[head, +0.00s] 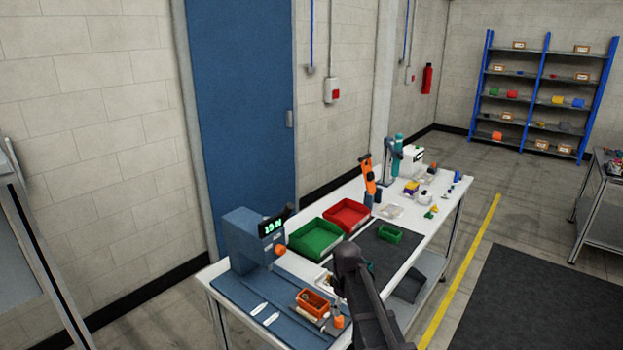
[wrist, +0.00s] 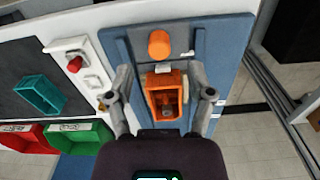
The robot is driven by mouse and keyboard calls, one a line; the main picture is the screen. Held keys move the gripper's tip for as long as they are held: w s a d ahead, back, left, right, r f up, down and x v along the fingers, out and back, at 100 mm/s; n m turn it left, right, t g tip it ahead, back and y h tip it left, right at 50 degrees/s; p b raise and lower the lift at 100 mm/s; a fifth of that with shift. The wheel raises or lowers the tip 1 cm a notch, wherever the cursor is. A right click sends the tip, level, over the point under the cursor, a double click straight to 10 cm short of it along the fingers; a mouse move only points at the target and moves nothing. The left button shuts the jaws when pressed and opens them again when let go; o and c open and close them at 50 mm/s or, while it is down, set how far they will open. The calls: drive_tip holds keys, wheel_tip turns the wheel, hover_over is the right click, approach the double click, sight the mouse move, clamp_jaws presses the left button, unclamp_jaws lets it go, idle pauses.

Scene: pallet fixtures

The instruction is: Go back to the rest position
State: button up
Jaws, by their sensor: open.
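My gripper (wrist: 158,70) shows in the wrist view with its two fingers spread wide and nothing gripped between them. Beyond the fingers is a small orange bin (wrist: 165,80) with a dark piece inside. The bin lies on a blue board and also shows in the head view (head: 302,306). I cannot tell how high the gripper is above it. In the head view my dark arm reaches over the front of the bench, and the fingertips are hard to make out.
The white bench (head: 400,258) holds a blue-grey device with a display (head: 245,238), a green bin (head: 315,240), a red bin (head: 346,216) and a small green tray (head: 389,234) on a dark mat. An orange knob (wrist: 158,44) stands beside the orange bin.

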drive_tip(key=s+d+m, duration=0.4)
drive_tip(key=s, duration=0.3)
drive_tip(key=s+d+m, duration=0.5)
drive_tip(key=s, duration=0.3)
drive_tip(key=shift+s+d+m, duration=0.15)
drive_tip(key=shift+d+m, duration=0.05)
drive_tip(key=shift+m, duration=0.1)
idle(0.6)
